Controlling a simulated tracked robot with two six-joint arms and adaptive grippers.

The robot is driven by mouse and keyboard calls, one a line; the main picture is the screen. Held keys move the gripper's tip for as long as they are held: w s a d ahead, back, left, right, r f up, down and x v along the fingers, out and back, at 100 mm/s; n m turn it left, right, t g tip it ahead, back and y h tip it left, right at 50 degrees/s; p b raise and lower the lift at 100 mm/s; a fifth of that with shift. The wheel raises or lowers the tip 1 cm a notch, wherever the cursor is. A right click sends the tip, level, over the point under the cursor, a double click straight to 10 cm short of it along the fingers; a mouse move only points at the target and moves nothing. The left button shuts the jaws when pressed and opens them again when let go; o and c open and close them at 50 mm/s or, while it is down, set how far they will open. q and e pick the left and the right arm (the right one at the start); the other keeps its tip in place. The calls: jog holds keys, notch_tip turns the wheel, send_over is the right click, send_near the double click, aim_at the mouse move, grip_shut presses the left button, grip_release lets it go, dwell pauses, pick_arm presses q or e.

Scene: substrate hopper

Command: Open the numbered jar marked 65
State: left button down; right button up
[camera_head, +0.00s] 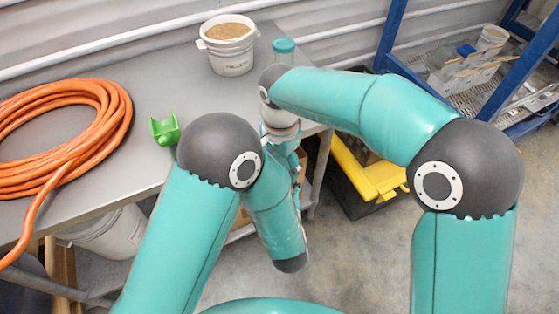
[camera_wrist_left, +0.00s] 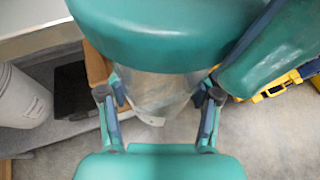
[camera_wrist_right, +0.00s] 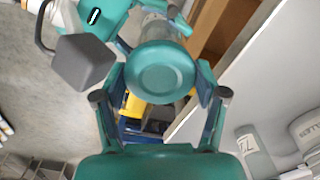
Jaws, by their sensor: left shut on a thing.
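A clear jar (camera_wrist_left: 160,92) sits between the fingers of my left gripper (camera_wrist_left: 162,105), which is shut on its body. A large teal shape covers the top of the left wrist view, so the jar's upper part is hidden there. In the right wrist view a round teal lid (camera_wrist_right: 160,72) faces the camera, with the jar body beyond it. My right gripper (camera_wrist_right: 162,88) is open, with a finger on each side of the lid. Narrow gaps appear between fingers and lid. In the head view my arms hide this jar. No number 65 is readable.
Another teal-lidded jar (camera_head: 284,47) stands on the grey table (camera_head: 185,85) beside a white bucket of pellets (camera_head: 229,50). An orange hose (camera_head: 118,105) and a green holder (camera_head: 165,130) lie left. A yellow-edged crate (camera_head: 375,178) is on the floor; a blue rack (camera_head: 392,35) stands right.

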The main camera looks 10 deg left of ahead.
jog(key=shift+c, duration=1.2)
jog(key=n, duration=2)
jog(key=o, duration=1.3)
jog(key=shift+c, duration=0.2)
